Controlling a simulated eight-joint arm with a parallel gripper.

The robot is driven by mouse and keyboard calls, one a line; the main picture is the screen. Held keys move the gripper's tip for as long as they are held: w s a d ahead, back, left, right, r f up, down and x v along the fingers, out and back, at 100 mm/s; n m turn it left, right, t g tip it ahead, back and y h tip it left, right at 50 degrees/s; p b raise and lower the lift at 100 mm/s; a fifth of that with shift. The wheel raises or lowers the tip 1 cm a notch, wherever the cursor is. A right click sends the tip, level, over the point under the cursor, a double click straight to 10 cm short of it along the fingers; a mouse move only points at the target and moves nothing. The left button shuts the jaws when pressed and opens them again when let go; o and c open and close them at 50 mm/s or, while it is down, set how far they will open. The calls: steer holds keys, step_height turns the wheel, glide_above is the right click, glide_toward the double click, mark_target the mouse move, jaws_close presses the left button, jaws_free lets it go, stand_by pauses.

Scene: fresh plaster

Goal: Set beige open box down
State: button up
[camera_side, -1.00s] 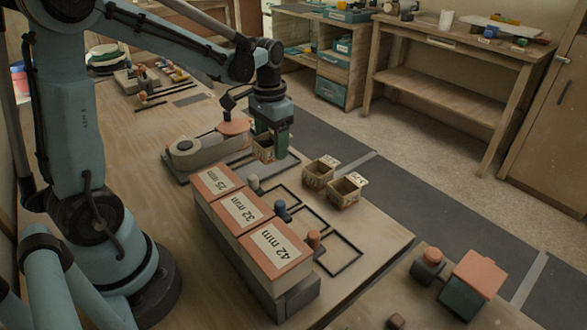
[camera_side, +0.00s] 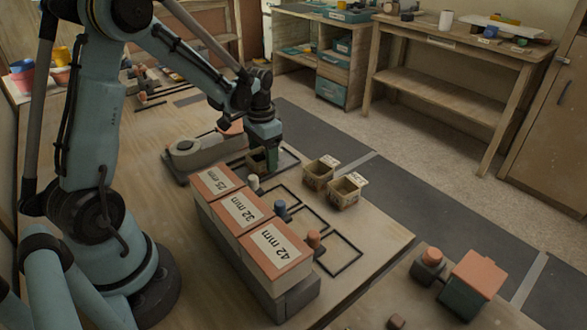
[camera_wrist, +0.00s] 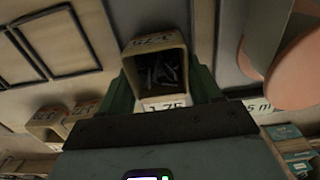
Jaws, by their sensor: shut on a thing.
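My gripper (camera_side: 265,158) is shut on a beige open box (camera_side: 255,161), beside the black outlines (camera_side: 288,160) at the far end of the row. In the wrist view the box (camera_wrist: 156,58) sits between the green fingers, its open mouth toward the camera, with thin grey pieces inside and a white label on its near edge. Whether its base touches the table is hidden.
Two similar beige boxes (camera_side: 319,171) (camera_side: 347,190) stand to the right. Labelled blocks (camera_side: 243,212) and white, blue and orange pegs (camera_side: 314,239) stand nearer. A grey fixture (camera_side: 195,152) is just left. Black outlines (camera_side: 340,254) nearer the edge are empty.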

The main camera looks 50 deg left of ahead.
steer(key=shift+f, duration=0.5)
steer(key=o, duration=1.1)
step_height(320, 180, up, 12)
steer(key=shift+r, duration=0.25)
steer(key=shift+s+d+r+t, duration=0.2)
steer(key=shift+s+d+t, duration=1.1)
steer(key=shift+d, duration=1.15)
steer(key=shift+s+d+r+t, duration=0.15)
steer(key=shift+s+d+t, duration=1.15)
steer(key=shift+d, duration=1.1)
steer(key=shift+s+d+r+t, duration=0.2)
steer(key=shift+s+d+t, duration=0.8)
steer(key=shift+s+d, duration=1.05)
steer(key=shift+w+d, duration=0.35)
steer(key=shift+w, duration=0.15)
